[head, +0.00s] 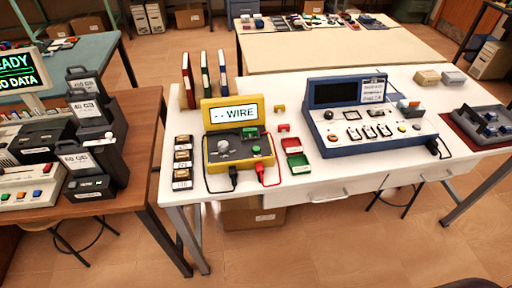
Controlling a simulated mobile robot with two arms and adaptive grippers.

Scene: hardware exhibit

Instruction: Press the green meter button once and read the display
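A yellow meter (237,140) stands on the white table, left of centre. Its white display (233,113) shows dark text that looks like "-- WIRE". A green button (250,132) is on the dark panel below the display, at its upper right. A black and a red lead plug into the meter's front. Neither of my grippers is in view, and nothing covers the meter.
Red and green trays (298,163) lie right of the meter, and small labelled blocks (182,163) lie left. Red, green and blue upright books (205,75) stand behind. A blue console (368,118) stands to the right. The white table's (310,190) front strip is mostly clear.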

